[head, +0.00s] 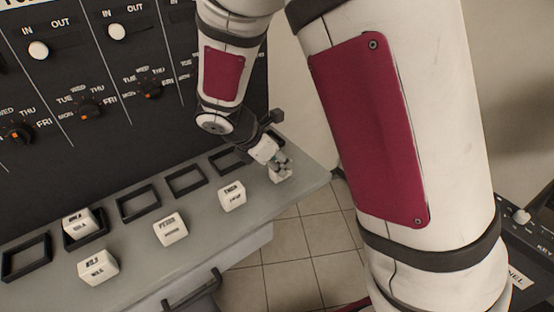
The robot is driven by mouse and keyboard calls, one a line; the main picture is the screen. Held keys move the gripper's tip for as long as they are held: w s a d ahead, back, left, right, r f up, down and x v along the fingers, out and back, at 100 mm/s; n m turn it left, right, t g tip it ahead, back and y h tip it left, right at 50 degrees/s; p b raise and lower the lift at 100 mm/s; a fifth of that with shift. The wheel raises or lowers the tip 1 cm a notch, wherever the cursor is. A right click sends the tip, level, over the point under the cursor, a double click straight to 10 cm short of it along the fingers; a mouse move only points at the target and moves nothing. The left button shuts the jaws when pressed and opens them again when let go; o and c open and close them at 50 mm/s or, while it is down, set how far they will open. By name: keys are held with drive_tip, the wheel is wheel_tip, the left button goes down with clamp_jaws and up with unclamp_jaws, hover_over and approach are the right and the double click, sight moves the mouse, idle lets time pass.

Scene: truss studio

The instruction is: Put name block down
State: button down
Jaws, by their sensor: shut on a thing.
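My gripper (277,160) reaches down at the right end of the grey ledge, its fingers shut on a white name block (281,174). The held block is at or just above the ledge surface; I cannot tell if it touches. Its lettering is hidden or too small to read. Other white name blocks with dark lettering stand on the ledge: one (232,196) left of my gripper, one (170,229) further left, and one (98,266) at the front left. Another block (79,222) sits in a black square frame (85,241).
Empty black frames lie along the ledge (205,231): one at far left (27,257), one (138,203) and one (186,181) nearer the middle, and one partly behind my gripper (222,161). A dark panel with dials (88,109) and sliders rises behind. Tiled floor (310,237) lies right of the ledge.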

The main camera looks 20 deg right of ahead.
drive_tip(key=shift+f, duration=0.2)
drive_tip(key=c, duration=1.3)
unclamp_jaws()
drive_tip(key=shift+r, duration=0.2)
drive_tip(key=v, duration=1.1)
drive_tip(key=s+d+r+m+t+y, duration=0.1)
drive_tip(key=s+d+r+m+y, duration=0.1)
drive_tip(key=s+m, duration=0.4)
drive_tip(key=s+d+r+m+t+y, duration=0.1)
drive_tip(key=s+d+r+m+y, duration=0.1)
drive_tip(key=s+r+m, duration=0.3)
drive_tip(key=s+d+r+m+t+y, duration=0.1)
drive_tip(key=s+d+r+m+y, duration=0.1)
drive_tip(key=s+m, duration=0.6)
drive_tip(key=shift+d+r+m+b, duration=0.3)
drive_tip(key=shift+d+r+m, duration=0.3)
drive_tip(key=shift+r+m, duration=0.6)
